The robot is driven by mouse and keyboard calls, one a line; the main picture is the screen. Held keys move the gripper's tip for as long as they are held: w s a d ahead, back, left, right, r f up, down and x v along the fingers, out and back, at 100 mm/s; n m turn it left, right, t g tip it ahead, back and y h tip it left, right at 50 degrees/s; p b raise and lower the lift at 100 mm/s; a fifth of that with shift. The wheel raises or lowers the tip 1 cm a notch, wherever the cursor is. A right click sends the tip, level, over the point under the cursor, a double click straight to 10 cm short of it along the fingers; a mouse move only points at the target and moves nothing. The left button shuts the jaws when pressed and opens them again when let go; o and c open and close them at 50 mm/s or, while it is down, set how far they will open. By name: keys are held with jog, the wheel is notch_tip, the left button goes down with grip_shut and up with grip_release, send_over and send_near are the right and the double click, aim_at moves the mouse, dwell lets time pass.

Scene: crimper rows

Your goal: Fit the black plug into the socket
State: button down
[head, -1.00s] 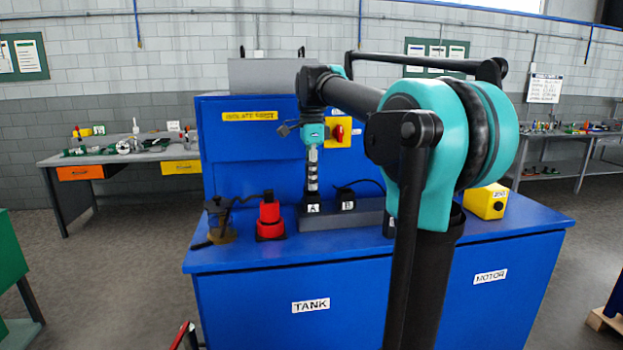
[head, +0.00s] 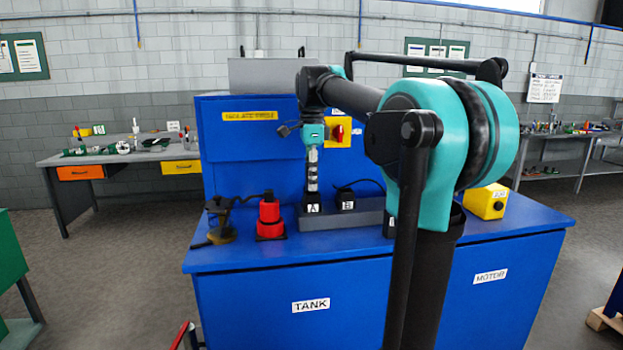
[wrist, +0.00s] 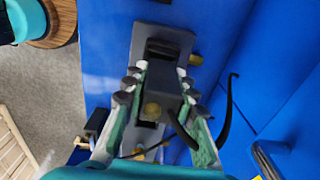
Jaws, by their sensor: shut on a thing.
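My gripper (head: 312,182) points down over the left end of the grey rail (head: 340,219), at the position labelled A. It is shut on the black plug, a dark block (wrist: 166,82) with a round brass-coloured spot and a dark cable, seen between the fingers in the wrist view. The plug is directly over or at the socket block labelled A (head: 313,208). I cannot tell how deep it sits, because the fingers and plug hide the opening. A second black block labelled B (head: 346,200), with a cable, stands just to the right on the rail.
A red block (head: 270,217) and a dark fixture with a brass-coloured base (head: 221,222) stand left of the rail on the blue cabinet (head: 250,258). A yellow box (head: 486,201) is at the right. A red knob on a yellow plate (head: 338,132) is behind my gripper.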

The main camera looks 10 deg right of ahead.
jog(key=shift+f, duration=0.75)
jog(key=c, duration=1.1)
grip_release()
jog(key=shift+c, duration=0.2)
notch_tip(320, 180, up, 12)
